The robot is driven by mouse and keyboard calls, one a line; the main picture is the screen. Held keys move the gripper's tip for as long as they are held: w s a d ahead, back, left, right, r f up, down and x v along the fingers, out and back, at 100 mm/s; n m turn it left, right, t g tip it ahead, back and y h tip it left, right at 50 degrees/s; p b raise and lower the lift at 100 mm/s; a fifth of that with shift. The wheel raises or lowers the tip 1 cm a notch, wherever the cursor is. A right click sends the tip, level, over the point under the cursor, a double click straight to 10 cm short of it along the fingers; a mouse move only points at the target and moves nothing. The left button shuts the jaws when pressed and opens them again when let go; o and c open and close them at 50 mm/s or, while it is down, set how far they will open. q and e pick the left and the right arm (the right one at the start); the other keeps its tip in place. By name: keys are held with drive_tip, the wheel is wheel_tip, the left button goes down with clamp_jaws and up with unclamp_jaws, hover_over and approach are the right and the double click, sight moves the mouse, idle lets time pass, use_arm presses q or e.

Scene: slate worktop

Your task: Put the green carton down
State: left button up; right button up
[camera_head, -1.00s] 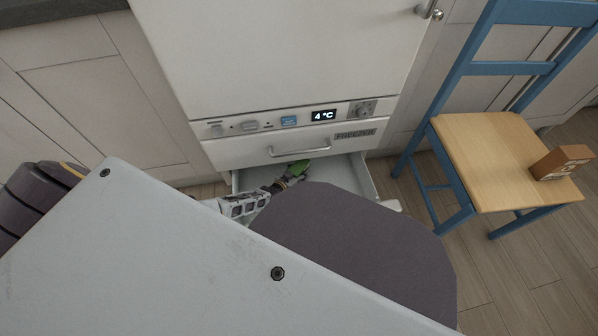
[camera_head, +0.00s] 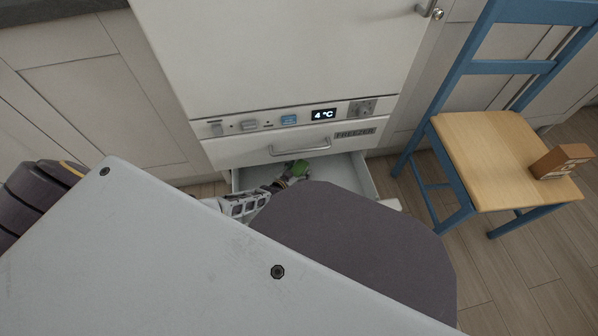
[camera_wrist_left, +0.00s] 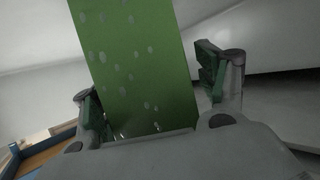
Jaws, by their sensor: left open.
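The green carton (camera_head: 300,168) is inside the open freezer drawer in the head view, at the end of my left arm. In the left wrist view the carton (camera_wrist_left: 145,65) is a green box with pale spots, standing between the fingers. My left gripper (camera_head: 289,180) is low in the drawer beside the carton. In the wrist view the left gripper (camera_wrist_left: 160,98) is open, with a clear gap between the right-hand finger and the carton. The left-hand finger is close to the carton; I cannot tell if they touch. The carton's lower end is hidden. My right gripper is not in view.
The freezer drawer (camera_head: 348,172) is pulled out below the freezer front with its handle (camera_head: 300,150). A blue chair with a wooden seat (camera_head: 480,150) stands at the right, with a brown box (camera_head: 562,162) on it. The drawer's right side looks empty.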

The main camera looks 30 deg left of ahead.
use_arm(q)
drive_tip(key=shift+r, duration=0.1)
drive_tip(key=shift+r, duration=0.35)
drive_tip(key=shift+s+r+p, duration=0.3)
drive_tip(key=shift+s+p, duration=0.15)
drive_tip(key=shift+s, duration=0.05)
drive_tip(key=shift+p+v, duration=1)
drive_tip(key=shift+v, duration=0.6)
drive_tip(key=p+v, duration=0.4)
drive_tip(key=v, duration=0.3)
drive_tip(key=shift+s, duration=0.35)
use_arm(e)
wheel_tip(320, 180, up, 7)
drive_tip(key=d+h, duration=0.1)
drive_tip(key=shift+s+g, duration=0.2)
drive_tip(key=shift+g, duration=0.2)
use_arm(q)
drive_tip(key=shift+a, duration=0.1)
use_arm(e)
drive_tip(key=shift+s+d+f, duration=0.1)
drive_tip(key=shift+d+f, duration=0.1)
